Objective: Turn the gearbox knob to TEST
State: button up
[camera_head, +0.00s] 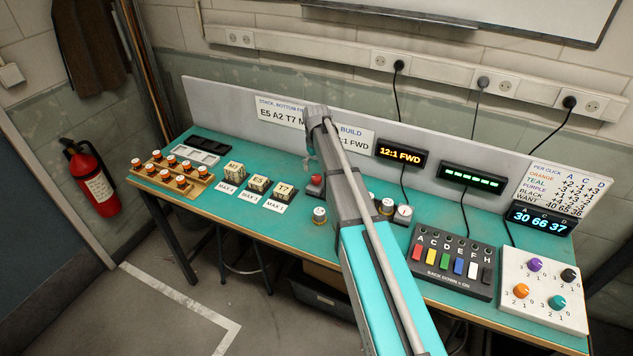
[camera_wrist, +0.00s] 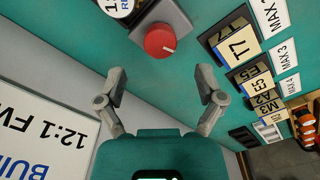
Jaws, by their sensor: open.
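A round red knob (camera_wrist: 160,40) with a short white mark on its face sits on a grey base in the wrist view. It also shows just left of my arm in the head view (camera_head: 316,180). I cannot read any TEST label at it. My gripper (camera_wrist: 163,82) is open and empty, its two fingers apart and short of the knob in the picture, not touching it. In the head view my arm hides part of the bench and my fingers cannot be made out. An amber display (camera_head: 401,153) reads 12:1 FWD.
A white-topped round piece (camera_head: 319,215) stands near the knob. Lettered blocks (camera_head: 259,184) stand on the left, beside a wooden rack of jars (camera_head: 172,178). A switch box (camera_head: 452,262) and a white dial box (camera_head: 544,290) stand on the right. A grey back panel (camera_head: 225,93) runs behind.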

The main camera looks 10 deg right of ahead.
aim_at(317, 177)
jog(key=shift+f+b, duration=2.3)
jog(key=shift+f, duration=0.3)
jog(key=c, duration=1.1)
jog(key=shift+c, duration=0.2)
jog(key=shift+n, duration=0.6)
jog(key=o, duration=1.1)
jog(key=shift+o, duration=0.2)
jog(key=shift+m, duration=0.3)
